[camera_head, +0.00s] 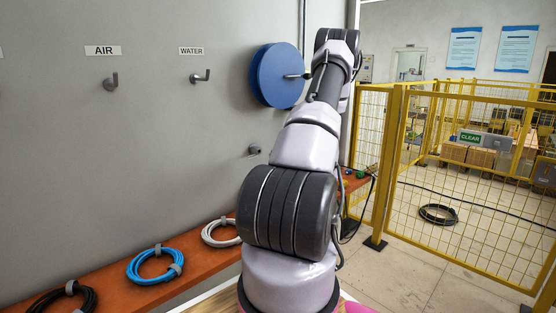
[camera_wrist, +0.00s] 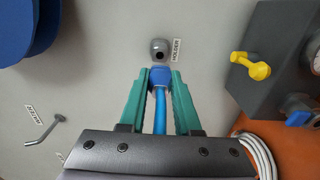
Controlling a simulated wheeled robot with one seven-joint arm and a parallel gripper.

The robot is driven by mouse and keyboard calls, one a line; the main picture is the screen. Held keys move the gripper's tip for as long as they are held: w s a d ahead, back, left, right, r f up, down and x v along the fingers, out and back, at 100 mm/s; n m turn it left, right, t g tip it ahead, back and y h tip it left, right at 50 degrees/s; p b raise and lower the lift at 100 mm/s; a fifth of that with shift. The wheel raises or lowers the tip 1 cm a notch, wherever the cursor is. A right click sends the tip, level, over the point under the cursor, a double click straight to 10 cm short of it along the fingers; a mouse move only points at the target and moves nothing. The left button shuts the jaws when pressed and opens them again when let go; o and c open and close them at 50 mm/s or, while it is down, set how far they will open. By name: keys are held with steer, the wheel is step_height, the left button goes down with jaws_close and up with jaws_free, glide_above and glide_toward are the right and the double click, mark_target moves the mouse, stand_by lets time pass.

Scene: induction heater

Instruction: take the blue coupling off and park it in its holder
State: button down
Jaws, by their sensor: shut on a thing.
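My gripper (camera_wrist: 160,76) is shut on the blue coupling (camera_wrist: 160,77), which sits between the tips of its teal fingers in the wrist view. A blue hose (camera_wrist: 160,112) runs from the coupling back between the fingers. The holder (camera_wrist: 159,49), a grey round fitting with a dark hole, is on the grey wall straight ahead of the coupling, beside a "HOLDER" label. The coupling's front appears close to the holder; I cannot tell whether they touch. In the head view a grey wall fitting (camera_head: 254,150) shows, and my arm hides the gripper and coupling.
In the wrist view a dark box (camera_wrist: 270,55) with a yellow valve handle (camera_wrist: 251,66) stands right of the holder, and a hook (camera_wrist: 47,131) is at left. A blue disc (camera_head: 277,75) is on the wall. An orange bench (camera_head: 105,283) holds coiled hoses. A yellow fence (camera_head: 470,190) is at right.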

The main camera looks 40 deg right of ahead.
steer(key=w, duration=0.6)
steer(key=shift+a, duration=0.25)
steer(key=shift+w+a, duration=0.1)
steer(key=shift+w, duration=0.55)
stand_by(1.8)
steer(key=c, duration=0.5)
jaws_free()
steer(key=shift+c, duration=0.2)
